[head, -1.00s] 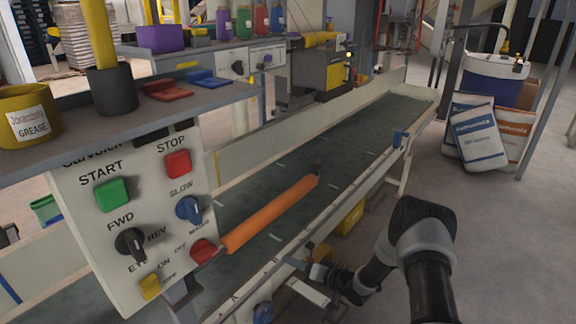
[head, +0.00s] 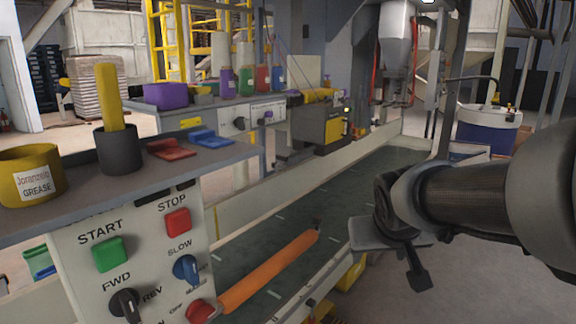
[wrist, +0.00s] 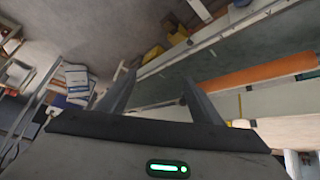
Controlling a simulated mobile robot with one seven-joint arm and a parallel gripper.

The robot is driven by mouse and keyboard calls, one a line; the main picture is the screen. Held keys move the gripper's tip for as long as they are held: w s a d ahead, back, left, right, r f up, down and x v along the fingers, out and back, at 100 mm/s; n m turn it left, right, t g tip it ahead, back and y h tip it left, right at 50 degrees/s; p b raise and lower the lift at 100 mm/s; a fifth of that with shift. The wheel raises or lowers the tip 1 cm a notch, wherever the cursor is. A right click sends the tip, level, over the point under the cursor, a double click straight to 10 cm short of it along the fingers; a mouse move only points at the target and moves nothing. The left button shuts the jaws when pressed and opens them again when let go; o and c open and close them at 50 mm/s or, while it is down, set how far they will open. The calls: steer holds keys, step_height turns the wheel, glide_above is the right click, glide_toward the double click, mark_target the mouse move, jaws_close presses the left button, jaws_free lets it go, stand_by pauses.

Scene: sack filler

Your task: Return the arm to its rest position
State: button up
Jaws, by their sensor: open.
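My arm reaches in from the right in the head view, with my gripper (head: 395,243) at its end, held in front of the conveyor's right side. In the wrist view the two fingers of my gripper (wrist: 158,88) are spread apart, with nothing between them. The grey floor and the side of the conveyor lie beyond the fingers. The hand hides part of the conveyor edge in the head view.
The control panel (head: 137,255) stands at the left, below a shelf with a grease tub (head: 32,175). An orange roller-like bar (head: 268,270) lies over the dark conveyor belt (head: 350,180). White sacks (wrist: 78,84) stand on the floor. Open floor lies right of the conveyor.

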steer(key=s+a+g+y, duration=0.1)
steer(key=s+a, duration=0.1)
steer(key=s, duration=0.7)
steer(key=s+a+g+y, duration=0.1)
steer(key=s+a, duration=0.1)
steer(key=s, duration=0.7)
step_height(320, 180, up, 26)
steer(key=p, duration=2.6)
steer(key=shift+w+d+r, duration=0.15)
steer(key=shift+w, duration=0.15)
steer(key=shift+c, duration=0.2)
